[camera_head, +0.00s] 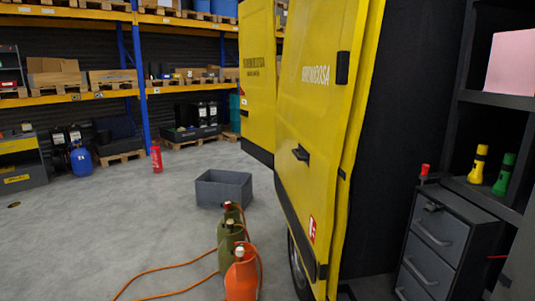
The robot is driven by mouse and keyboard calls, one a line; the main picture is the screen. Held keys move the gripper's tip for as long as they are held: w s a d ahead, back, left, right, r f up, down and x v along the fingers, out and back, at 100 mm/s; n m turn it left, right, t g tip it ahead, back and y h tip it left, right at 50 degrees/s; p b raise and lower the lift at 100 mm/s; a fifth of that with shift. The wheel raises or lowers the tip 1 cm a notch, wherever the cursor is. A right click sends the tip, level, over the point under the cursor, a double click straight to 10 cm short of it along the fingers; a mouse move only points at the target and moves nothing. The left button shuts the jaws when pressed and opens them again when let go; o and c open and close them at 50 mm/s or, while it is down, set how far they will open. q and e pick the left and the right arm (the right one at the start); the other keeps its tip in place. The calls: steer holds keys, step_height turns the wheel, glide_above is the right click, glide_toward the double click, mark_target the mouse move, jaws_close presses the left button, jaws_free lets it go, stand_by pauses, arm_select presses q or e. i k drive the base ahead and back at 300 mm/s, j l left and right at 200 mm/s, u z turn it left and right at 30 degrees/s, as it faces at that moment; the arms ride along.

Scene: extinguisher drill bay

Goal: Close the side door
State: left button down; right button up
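The yellow van's side door (315,105) stands in the middle of the view, with dark lettering replaced by pale lettering near its top and a black handle (301,153) on its left part. A dark opening (400,130) lies to the right of its edge, and the van's interior shows there, so the side looks open. Another yellow panel (258,80) stands behind it to the left. Neither of my grippers shows in the head view.
Inside the van are a grey drawer cabinet (436,240), a yellow torch (479,164) and a green torch (504,174). Gas cylinders (241,276) with an orange hose stand by the wheel. A grey crate (223,187) and red extinguisher (156,158) stand beyond.

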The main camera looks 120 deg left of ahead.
mark_target(323, 39)
steer(key=k+l+u, duration=0.1)
steer(key=u, duration=1.45)
steer(key=i+u, duration=0.15)
steer(key=u, duration=2.05)
steer(key=i+j, duration=0.15)
steer(key=j, duration=0.15)
steer(key=i+j+u, duration=0.15)
steer(key=j, duration=0.2)
steer(key=i+j+u, duration=0.4)
steer(key=i, duration=0.35)
steer(key=i+j+u, duration=0.15)
steer(key=i+u, duration=0.25)
steer(key=i, duration=0.35)
steer(key=i+l+u, duration=0.1)
steer(key=i+u, duration=0.25)
steer(key=i, duration=0.45)
steer(key=i+j+u, duration=0.1)
steer(key=i, duration=1.35)
steer(key=i+z, duration=0.3)
steer(key=i, duration=0.4)
steer(key=i+j+z, duration=0.1)
steer(key=i+z, duration=0.2)
steer(key=i, duration=0.4)
